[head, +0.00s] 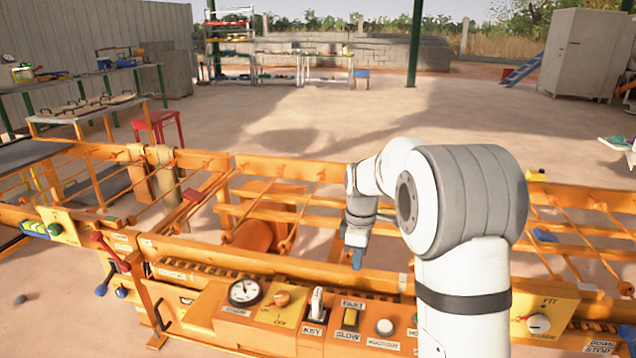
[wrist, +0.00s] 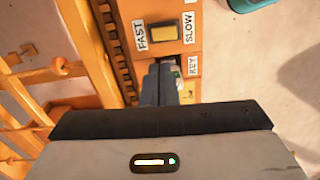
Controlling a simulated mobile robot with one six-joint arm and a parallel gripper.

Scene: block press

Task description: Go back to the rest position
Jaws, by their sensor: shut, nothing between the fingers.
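My gripper (head: 357,262) hangs fingers down over the back edge of the orange control panel (head: 225,318), behind the FAST/SLOW switch (head: 350,318). In the wrist view my gripper (wrist: 160,82) is shut with nothing held. The key switch (head: 316,303) stands upright on the panel to the left of the yellow FAST/SLOW switch. In the wrist view the fingers partly cover the key switch (wrist: 178,76), and I cannot tell whether they touch it. The yellow FAST/SLOW switch (wrist: 165,30) lies beyond the fingertips.
A round gauge (head: 245,292), an orange knob (head: 282,298) and a white button (head: 384,327) sit on the panel. Orange rails (head: 270,168) run behind it. Levers with red and blue knobs (head: 97,239) stick out at left. Open floor lies beyond the rails.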

